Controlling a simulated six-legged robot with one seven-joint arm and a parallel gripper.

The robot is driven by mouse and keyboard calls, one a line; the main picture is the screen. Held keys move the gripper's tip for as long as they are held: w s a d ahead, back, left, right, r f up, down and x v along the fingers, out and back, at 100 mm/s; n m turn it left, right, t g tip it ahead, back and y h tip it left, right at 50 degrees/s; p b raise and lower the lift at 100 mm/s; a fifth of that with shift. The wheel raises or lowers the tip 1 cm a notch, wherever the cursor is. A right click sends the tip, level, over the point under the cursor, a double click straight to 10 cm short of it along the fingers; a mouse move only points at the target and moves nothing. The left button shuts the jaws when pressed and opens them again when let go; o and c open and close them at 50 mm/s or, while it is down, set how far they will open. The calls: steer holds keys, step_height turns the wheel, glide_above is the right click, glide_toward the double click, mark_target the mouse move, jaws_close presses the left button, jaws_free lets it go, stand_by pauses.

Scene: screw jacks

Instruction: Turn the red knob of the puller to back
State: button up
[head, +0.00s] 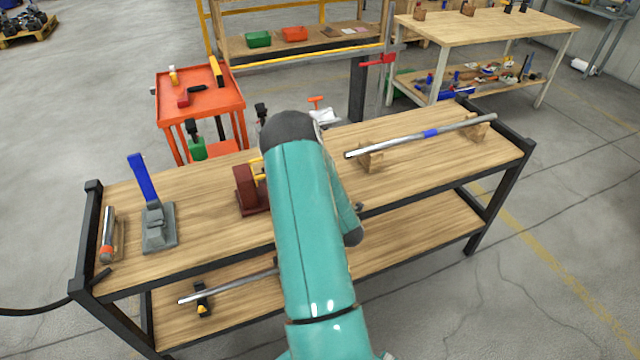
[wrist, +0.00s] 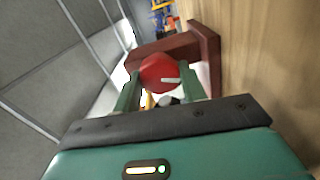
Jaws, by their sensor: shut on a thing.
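The dark red puller (head: 246,188) stands on the wooden bench, partly hidden by my teal arm in the head view. Its dark red frame (wrist: 204,42) also shows in the wrist view. The round red knob (wrist: 155,68) of the puller bears a white mark on its face that points to the right. My gripper (wrist: 160,74) is shut on the red knob, with one green finger on each side of it. The knob and fingertips are hidden behind my arm in the head view.
A long bar (head: 400,141) rests on wooden blocks at right. An orange cart (head: 205,95) stands behind.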

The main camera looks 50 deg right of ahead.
steer(key=shift+s+n, duration=0.15)
steer(key=shift+n, duration=0.25)
steer(key=o, duration=1)
steer(key=v, duration=1.3)
steer(key=shift+s+a, duration=0.2)
steer(key=shift+s, duration=0.1)
steer(key=shift+w, duration=0.1)
